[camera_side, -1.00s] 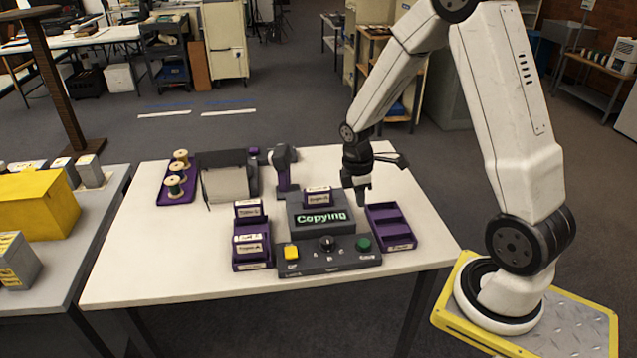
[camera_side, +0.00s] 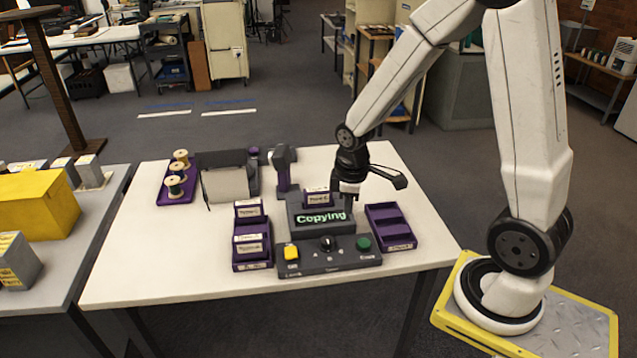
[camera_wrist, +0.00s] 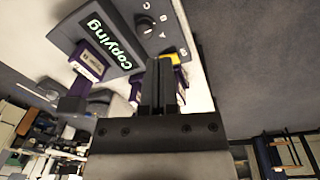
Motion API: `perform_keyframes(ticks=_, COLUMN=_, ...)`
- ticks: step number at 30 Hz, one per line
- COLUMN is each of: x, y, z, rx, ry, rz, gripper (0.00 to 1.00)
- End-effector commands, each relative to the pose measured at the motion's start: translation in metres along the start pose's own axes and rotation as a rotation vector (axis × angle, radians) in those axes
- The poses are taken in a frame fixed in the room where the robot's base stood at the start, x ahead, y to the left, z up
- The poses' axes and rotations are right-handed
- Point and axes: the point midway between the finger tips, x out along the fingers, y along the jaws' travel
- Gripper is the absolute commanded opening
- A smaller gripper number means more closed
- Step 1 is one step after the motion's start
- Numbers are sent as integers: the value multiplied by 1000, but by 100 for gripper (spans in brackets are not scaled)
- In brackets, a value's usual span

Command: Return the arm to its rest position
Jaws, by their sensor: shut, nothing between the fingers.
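My gripper (camera_side: 347,203) is shut and empty, just above the right side of the grey copying machine (camera_side: 322,263) in the side view. In the wrist view my gripper (camera_wrist: 162,62) has its fingers together, with the machine beyond them. The machine's screen (camera_side: 320,217) reads "Copying" in green, and a purple labelled cartridge (camera_side: 318,199) stands in it behind the screen. The screen (camera_wrist: 110,48) and a labelled cartridge (camera_wrist: 90,65) also show in the wrist view. I cannot tell whether the fingertips touch the machine.
A purple tray (camera_side: 390,229) with empty compartments lies right of the machine; another purple holder (camera_side: 252,247) with labelled cartridges is left. Behind are a purple-and-grey upright device (camera_side: 284,168) and a spool tray (camera_side: 176,196). The table (camera_side: 150,275) is clear at front left.

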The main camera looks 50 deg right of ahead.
Motion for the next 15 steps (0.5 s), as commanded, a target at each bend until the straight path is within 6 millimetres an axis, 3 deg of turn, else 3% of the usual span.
perform_keyframes(ticks=9, x=-28, y=-65, z=-4, rx=326, ry=139, rz=4, gripper=0)
perform_keyframes(ticks=15, x=-35, y=-85, z=-2, rx=446, ry=184, rz=-12, gripper=0)
